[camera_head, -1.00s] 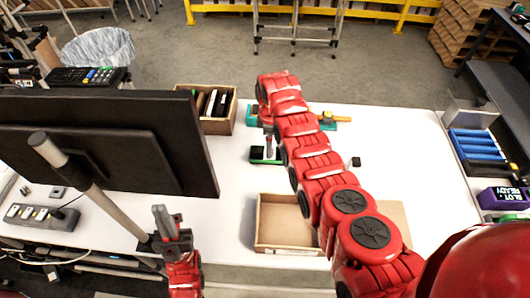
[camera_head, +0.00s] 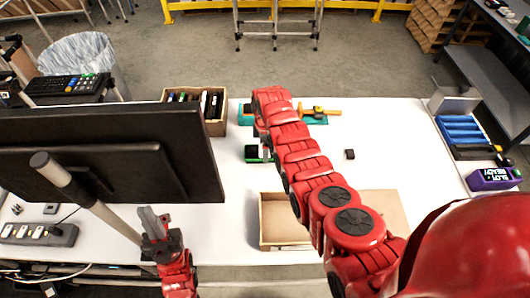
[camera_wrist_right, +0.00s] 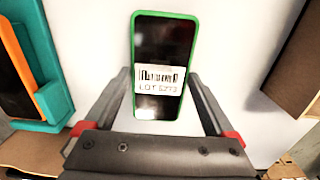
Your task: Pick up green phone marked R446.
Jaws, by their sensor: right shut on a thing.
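A phone with a green case (camera_wrist_right: 188,60) and a dark face fills the middle of the right wrist view. Its white label has a barcode and a line that looks like "LOT 5373"; I cannot make out R446. My right gripper (camera_wrist_right: 160,82) is shut on this phone, one finger along each side. In the head view the phone (camera_head: 252,154) shows partly at the white table's middle, and my right arm hides the gripper. I cannot tell whether it touches the table. My left gripper (camera_head: 152,219) is in front of the monitor, away from the phone; its finger gap is unclear.
An open carton (camera_head: 286,240) lies below my right arm. A box of upright items (camera_head: 218,126) stands behind the monitor (camera_head: 110,150). A teal holder (camera_head: 314,119) is beyond the arm.

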